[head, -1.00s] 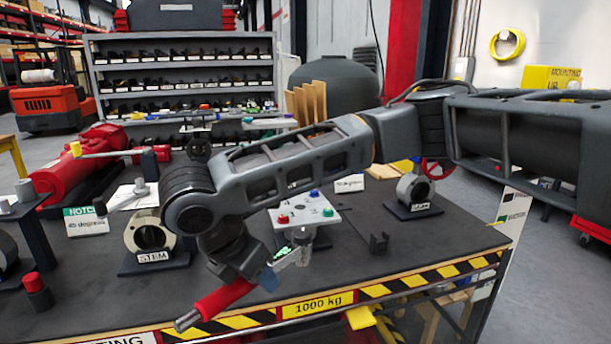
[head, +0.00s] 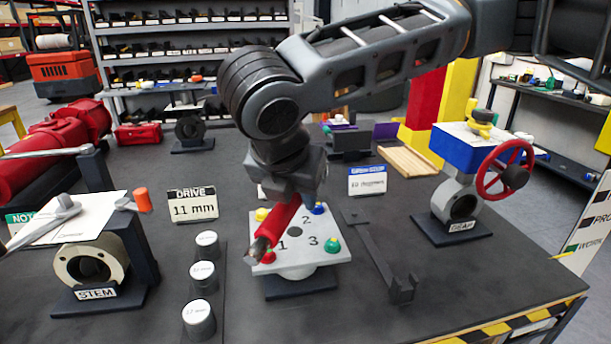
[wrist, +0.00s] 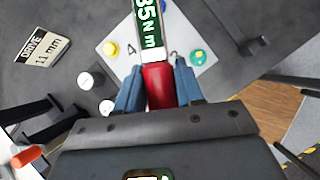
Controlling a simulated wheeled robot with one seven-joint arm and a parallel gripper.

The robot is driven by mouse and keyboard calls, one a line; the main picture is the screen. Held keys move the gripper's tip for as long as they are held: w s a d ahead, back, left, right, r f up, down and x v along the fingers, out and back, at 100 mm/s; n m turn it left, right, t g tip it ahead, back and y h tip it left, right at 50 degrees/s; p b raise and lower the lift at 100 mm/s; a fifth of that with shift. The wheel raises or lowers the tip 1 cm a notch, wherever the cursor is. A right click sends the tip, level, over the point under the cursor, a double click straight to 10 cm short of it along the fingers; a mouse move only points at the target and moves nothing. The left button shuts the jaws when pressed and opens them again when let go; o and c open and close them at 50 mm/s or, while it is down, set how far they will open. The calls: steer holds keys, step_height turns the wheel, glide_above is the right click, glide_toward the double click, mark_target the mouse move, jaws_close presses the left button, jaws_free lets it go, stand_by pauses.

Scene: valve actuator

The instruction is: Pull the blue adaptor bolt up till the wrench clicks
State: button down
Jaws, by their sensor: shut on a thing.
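My gripper (head: 294,203) is shut on the red handle (head: 280,223) of a torque wrench. In the wrist view, both fingers (wrist: 158,88) clasp the red handle (wrist: 158,82), and a green label (wrist: 150,32) reads 35 N m. The handle's dark end points down-left in the head view. The wrench head is hidden. Below is a pale plate (head: 292,258) with numbers 1, 2 and 3. The blue adaptor bolt (head: 318,208) shows just right of my gripper. Whether the wrench is on it, I cannot tell. Yellow (head: 262,214), red (head: 268,257) and green (head: 332,244) bolts sit at the other corners.
Several grey sockets (head: 202,275) stand left of the plate, near the DRIVE 11 mm sign (head: 193,206). A dark bracket (head: 400,288) lies right of it. A gear valve (head: 462,205) with a red wheel stands further right. The front right tabletop is clear.

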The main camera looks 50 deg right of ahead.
steer(key=shift+d, duration=0.15)
steer(key=shift+w+d, duration=0.1)
steer(key=shift+f, duration=0.1)
steer(key=shift+f+b, duration=1.3)
steer(key=shift+f, duration=1.1)
steer(key=shift+p, duration=0.65)
steer(key=shift+f+b, duration=0.6)
steer(key=shift+f, duration=0.45)
stand_by(0.6)
